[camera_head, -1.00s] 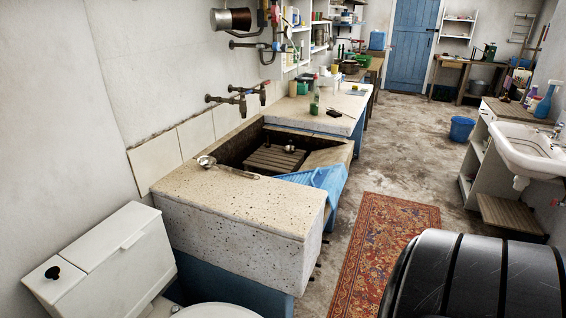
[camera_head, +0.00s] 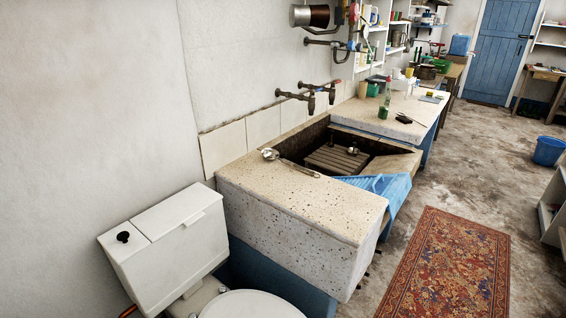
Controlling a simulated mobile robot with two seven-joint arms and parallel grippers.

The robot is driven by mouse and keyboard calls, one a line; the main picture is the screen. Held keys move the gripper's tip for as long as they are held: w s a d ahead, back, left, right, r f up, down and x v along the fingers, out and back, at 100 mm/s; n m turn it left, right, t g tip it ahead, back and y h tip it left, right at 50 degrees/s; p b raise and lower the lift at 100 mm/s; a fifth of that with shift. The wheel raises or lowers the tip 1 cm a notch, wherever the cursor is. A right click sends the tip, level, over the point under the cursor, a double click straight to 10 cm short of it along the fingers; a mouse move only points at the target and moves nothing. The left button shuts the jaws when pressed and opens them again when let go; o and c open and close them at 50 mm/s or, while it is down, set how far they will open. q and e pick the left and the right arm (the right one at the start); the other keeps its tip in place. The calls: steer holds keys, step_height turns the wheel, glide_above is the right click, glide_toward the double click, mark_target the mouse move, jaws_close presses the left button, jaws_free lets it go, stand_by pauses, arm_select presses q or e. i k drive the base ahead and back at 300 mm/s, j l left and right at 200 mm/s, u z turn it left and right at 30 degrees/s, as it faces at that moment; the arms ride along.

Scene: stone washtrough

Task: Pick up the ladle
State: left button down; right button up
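The metal ladle (camera_head: 290,162) lies on the near stone ledge of the washtrough (camera_head: 300,205). Its round bowl is at the left, and its handle runs right and toward me along the basin's edge. Neither of my grippers shows in the head view, so I cannot see whether they are open or shut.
A wooden grate (camera_head: 337,159) with a small metal object lies in the basin. Wall taps (camera_head: 311,95) stick out above it. A toilet (camera_head: 175,240) stands at the near left. A red patterned rug (camera_head: 447,265) covers floor at the right.

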mark_target(270, 154)
steer(key=u, duration=1.95)
steer(key=k+l, duration=0.15)
steer(key=l, duration=0.25)
steer(key=k+l, duration=0.15)
steer(key=l, duration=0.25)
steer(key=k+l, duration=0.15)
steer(key=l, duration=0.2)
steer(key=k+l, duration=0.2)
steer(key=l, duration=0.2)
steer(key=k+l, duration=0.15)
steer(key=l, duration=0.25)
steer(key=z, duration=0.05)
